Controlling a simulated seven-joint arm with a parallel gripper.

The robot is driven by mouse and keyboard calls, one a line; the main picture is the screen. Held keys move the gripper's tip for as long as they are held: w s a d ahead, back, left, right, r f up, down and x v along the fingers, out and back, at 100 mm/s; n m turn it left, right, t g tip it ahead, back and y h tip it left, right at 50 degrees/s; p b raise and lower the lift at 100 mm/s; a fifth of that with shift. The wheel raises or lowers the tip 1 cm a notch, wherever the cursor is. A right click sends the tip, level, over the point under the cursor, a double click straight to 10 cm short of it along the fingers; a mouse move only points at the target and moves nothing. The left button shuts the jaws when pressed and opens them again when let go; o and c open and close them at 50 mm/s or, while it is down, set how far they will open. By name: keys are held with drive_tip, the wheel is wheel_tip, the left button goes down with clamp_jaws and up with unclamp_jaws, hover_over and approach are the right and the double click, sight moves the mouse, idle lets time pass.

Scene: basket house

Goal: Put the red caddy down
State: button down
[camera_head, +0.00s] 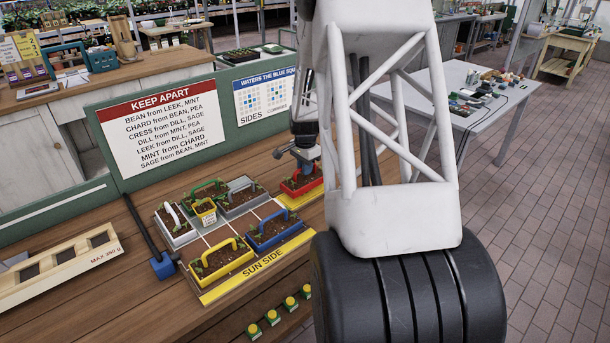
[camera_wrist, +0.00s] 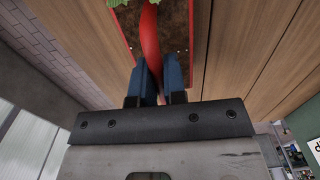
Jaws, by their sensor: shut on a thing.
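The red caddy (camera_head: 303,199) is at the back right of the planting board in the head view, with soil and green leaves in it. My gripper (camera_head: 305,168) is above it, shut on its red handle. In the wrist view, the blue fingers (camera_wrist: 159,85) pinch the curved red handle (camera_wrist: 151,42), with soil and a red rim (camera_wrist: 201,45) below. The board has a yellow "SUN SIDE" strip (camera_head: 262,264). I cannot tell whether the caddy's base touches the board; my arm hides part of that side.
A blue caddy (camera_head: 276,242) and a yellow caddy (camera_head: 224,272) stand in the front row. A "KEEP APART" sign (camera_head: 160,122) stands behind.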

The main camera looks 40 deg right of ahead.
sight(305, 178)
drive_tip(key=shift+f, duration=1.5)
drive_tip(key=shift+f, duration=0.15)
drive_tip(key=c, duration=1.2)
unclamp_jaws()
drive_tip(key=shift+r, duration=0.2)
wheel_tip(305, 178, up, 12)
drive_tip(key=shift+f, duration=0.1)
drive_tip(key=shift+a, duration=0.1)
